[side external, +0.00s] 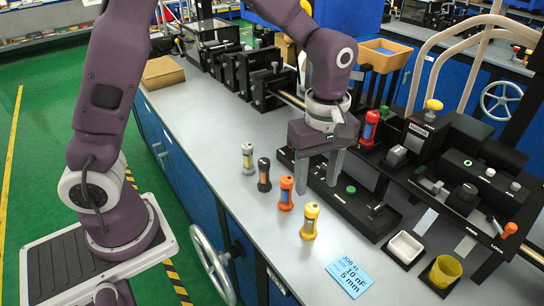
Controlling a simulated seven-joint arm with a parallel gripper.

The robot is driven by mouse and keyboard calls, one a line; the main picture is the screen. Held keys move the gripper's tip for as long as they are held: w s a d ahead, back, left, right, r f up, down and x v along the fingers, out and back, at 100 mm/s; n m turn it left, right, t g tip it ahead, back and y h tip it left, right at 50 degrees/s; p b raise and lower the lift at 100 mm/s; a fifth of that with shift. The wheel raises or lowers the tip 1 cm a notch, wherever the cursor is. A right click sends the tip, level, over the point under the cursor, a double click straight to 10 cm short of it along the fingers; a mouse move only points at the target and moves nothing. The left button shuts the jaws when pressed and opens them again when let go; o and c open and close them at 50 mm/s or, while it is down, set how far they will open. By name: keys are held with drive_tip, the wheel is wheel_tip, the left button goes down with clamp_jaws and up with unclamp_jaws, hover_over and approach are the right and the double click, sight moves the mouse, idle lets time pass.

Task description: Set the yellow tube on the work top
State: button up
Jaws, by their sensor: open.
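The yellow tube (310,222) stands upright on the grey work top (240,205), at the front end of a row of tubes. It has a dark band around its middle. My gripper (317,186) hangs over the work top with its two grey fingers pointing down and apart. The gripper is open and nothing shows between the fingers. Its fingertips appear just behind and above the yellow tube in the picture. I cannot tell the exact gap in depth, but the tube is not held.
An orange tube (286,193), a black tube (264,174) and a grey tube (247,156) stand in line behind. A red tube (369,127) stands in a black fixture. A blue card (349,273), white tray (404,248) and yellow cup (445,271) lie at the right front.

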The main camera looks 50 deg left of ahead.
drive_tip(key=shift+s+a+r, duration=0.1)
drive_tip(key=shift+a+r, duration=0.05)
drive_tip(key=shift+r, duration=0.2)
drive_tip(key=s+a+r+m+t, duration=0.2)
drive_tip(key=s+a+r+m, duration=0.2)
drive_tip(key=s, duration=0.5)
drive_tip(key=s+a+r+m+t, duration=0.3)
drive_tip(key=s+r+m, duration=0.4)
drive_tip(key=s+m, duration=0.3)
drive_tip(key=shift+a+r+m+t, duration=0.35)
drive_tip(key=shift+a+m, duration=0.15)
drive_tip(key=shift+a, duration=0.15)
